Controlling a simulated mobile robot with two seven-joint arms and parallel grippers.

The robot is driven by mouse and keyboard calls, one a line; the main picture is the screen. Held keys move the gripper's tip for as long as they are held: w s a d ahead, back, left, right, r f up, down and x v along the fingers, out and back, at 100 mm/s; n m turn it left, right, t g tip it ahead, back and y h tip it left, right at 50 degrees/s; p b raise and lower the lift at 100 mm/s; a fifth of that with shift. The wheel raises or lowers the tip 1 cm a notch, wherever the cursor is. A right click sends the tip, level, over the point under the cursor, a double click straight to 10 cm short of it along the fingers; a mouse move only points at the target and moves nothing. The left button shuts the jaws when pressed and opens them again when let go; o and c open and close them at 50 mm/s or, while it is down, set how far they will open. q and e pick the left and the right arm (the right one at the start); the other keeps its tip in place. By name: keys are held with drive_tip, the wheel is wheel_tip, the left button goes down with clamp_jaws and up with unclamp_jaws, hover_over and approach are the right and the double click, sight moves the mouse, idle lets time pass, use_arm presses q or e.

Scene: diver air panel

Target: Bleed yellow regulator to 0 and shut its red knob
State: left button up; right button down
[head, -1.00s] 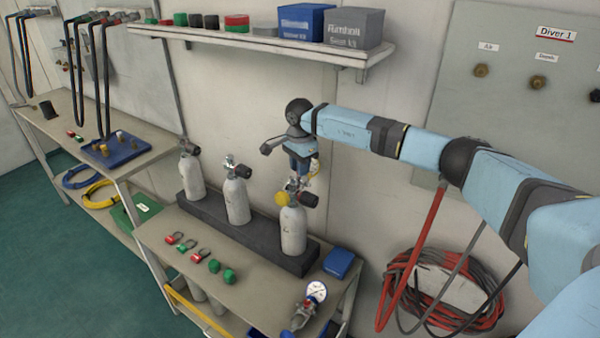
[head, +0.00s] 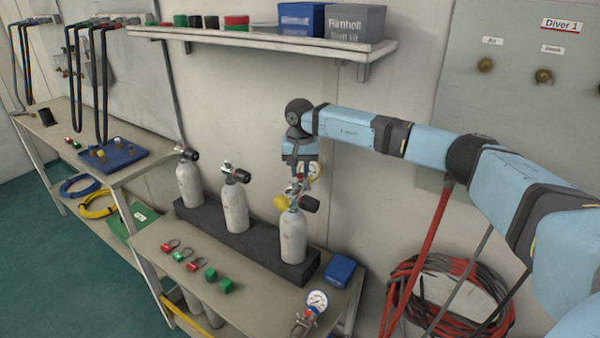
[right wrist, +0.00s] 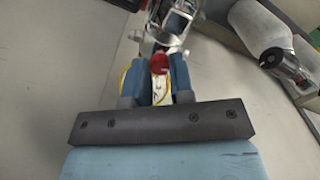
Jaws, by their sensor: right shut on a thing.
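I cannot read the gauge. My right gripper (head: 300,172) reaches down over this regulator from above. In the right wrist view, the small red knob (right wrist: 159,63) shows at the tips of my blue fingers (right wrist: 164,70), which are shut on it. Yellow-rimmed gauge parts show behind and between the fingers there, partly hidden. My left gripper is not in view.
Two other white cylinders (head: 236,205) (head: 189,180) stand in the same dark rack (head: 212,226). A blue-rimmed gauge (head: 317,301) is at the bench's front right. A blue box (head: 340,270) lies right of the rack. A shelf (head: 270,39) hangs above.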

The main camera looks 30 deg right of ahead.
drive_tip(key=shift+n, duration=1.1)
drive_tip(key=c, duration=1)
unclamp_jaws()
